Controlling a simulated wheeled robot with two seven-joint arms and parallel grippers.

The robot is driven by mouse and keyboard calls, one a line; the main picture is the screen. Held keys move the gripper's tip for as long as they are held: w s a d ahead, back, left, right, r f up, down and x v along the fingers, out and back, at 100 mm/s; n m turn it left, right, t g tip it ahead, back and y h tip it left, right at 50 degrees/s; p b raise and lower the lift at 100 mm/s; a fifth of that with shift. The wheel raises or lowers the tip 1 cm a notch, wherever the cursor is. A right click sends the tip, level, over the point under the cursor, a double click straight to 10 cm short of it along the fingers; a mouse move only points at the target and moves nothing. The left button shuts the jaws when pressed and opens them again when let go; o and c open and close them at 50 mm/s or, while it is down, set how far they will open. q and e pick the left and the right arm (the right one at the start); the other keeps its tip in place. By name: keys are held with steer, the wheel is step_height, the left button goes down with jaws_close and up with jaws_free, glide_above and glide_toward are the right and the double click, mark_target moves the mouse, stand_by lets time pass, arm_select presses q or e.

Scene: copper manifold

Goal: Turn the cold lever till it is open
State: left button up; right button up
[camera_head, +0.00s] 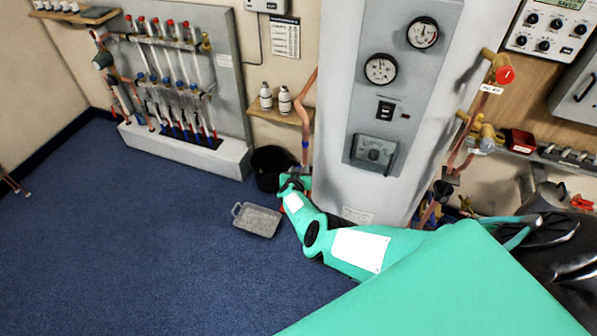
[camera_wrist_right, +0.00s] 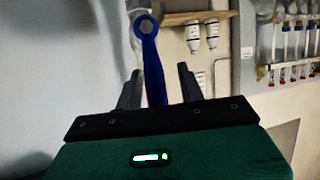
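The blue cold lever (camera_wrist_right: 152,66) shows in the right wrist view, with its round pivot end at the top and its handle running down between my fingers. My right gripper (camera_wrist_right: 158,78) is open, one finger on each side of the handle, with a visible gap on both sides. In the head view my right arm reaches left past the front of the white cylinder, and the gripper (camera_head: 295,181) is small beside the copper pipe (camera_head: 305,125). The lever is not clear there, mostly hidden by the gripper. My left gripper is not in view.
The white cylinder (camera_head: 338,95) stands right of the pipe. A shelf (camera_head: 277,117) with white bottles is above the gripper. A black bucket (camera_head: 270,160) and a grey tray (camera_head: 257,220) are on the floor nearby.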

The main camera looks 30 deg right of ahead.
steer(key=shift+s+a+r+p, duration=0.2)
steer(key=shift+s+r+p, duration=0.15)
steer(key=shift+p, duration=0.3)
steer(key=p+v, duration=0.9)
steer(key=v, duration=0.2)
steer(key=shift+p, duration=0.4)
steer(key=shift+a+f, duration=0.1)
steer(key=shift+f, duration=0.05)
